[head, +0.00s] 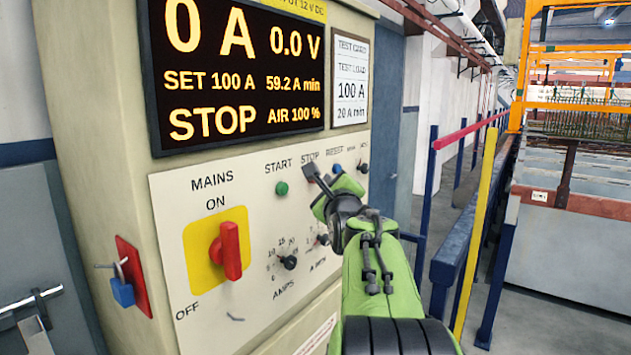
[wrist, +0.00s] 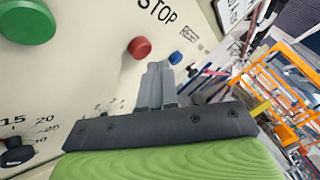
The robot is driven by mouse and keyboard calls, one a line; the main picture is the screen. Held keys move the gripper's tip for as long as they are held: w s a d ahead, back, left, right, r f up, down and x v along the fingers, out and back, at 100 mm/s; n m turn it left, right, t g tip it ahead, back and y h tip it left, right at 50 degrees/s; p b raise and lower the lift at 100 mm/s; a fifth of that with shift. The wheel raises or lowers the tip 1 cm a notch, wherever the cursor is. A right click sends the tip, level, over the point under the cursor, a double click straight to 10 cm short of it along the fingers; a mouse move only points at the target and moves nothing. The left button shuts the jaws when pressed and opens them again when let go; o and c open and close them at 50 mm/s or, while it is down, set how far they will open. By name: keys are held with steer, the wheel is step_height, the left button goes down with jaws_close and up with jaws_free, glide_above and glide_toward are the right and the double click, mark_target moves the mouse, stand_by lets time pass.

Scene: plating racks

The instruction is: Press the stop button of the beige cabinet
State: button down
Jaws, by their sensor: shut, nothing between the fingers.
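The beige cabinet (head: 95,130) fills the left of the head view. Its display (head: 240,75) reads 0 A, 0.0 V and STOP. In the wrist view the red stop button (wrist: 139,47) sits below the STOP label. In the head view my gripper hides this button. My gripper (head: 311,170) is shut and empty, held at the panel just under the STOP label. In the wrist view its fingertips (wrist: 158,67) appear just below and right of the red button. I cannot tell whether they touch the panel.
The green start button (head: 281,188) is left of my gripper, and a blue button (head: 337,168) is right of it. A red mains switch (head: 228,250) on a yellow plate and an amps knob (head: 289,262) are lower. Railings (head: 455,260) stand at the right.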

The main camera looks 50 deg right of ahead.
steer(key=s, duration=0.1)
steer(key=s+b, duration=0.1)
steer(key=s, duration=0.3)
steer(key=shift+d, duration=0.25)
steer(key=shift+w, duration=0.1)
stand_by(0.7)
